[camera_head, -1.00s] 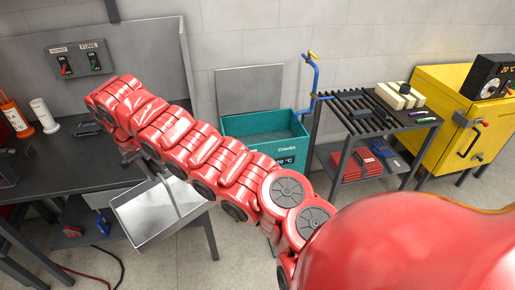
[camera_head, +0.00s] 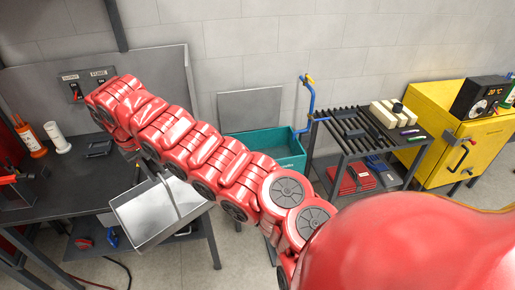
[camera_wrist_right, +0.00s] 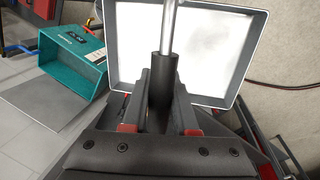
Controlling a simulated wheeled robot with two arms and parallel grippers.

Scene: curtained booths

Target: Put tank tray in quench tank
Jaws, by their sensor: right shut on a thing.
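The tank tray (camera_head: 140,222), a shallow grey metal tray with an upright handle, hangs in the air left of centre in the head view. My right gripper (camera_head: 138,163), at the end of the red arm, is shut on its handle. In the right wrist view, the gripper (camera_wrist_right: 160,88) grips the black handle grip, with the pale tray (camera_wrist_right: 215,50) beyond it. The teal quench tank (camera_head: 292,160) stands by the wall, right of the tray and apart from it. My arm hides its lower front. It also shows in the wrist view (camera_wrist_right: 70,60). My left gripper is out of view.
A dark workbench (camera_head: 60,175) with bottles stands at left, close to the tray. A slatted rack table (camera_head: 350,130) is right of the tank, with a blue pipe (camera_head: 311,95) between them. A yellow cabinet (camera_head: 440,130) stands far right. A grey panel (camera_head: 250,108) rises behind the tank.

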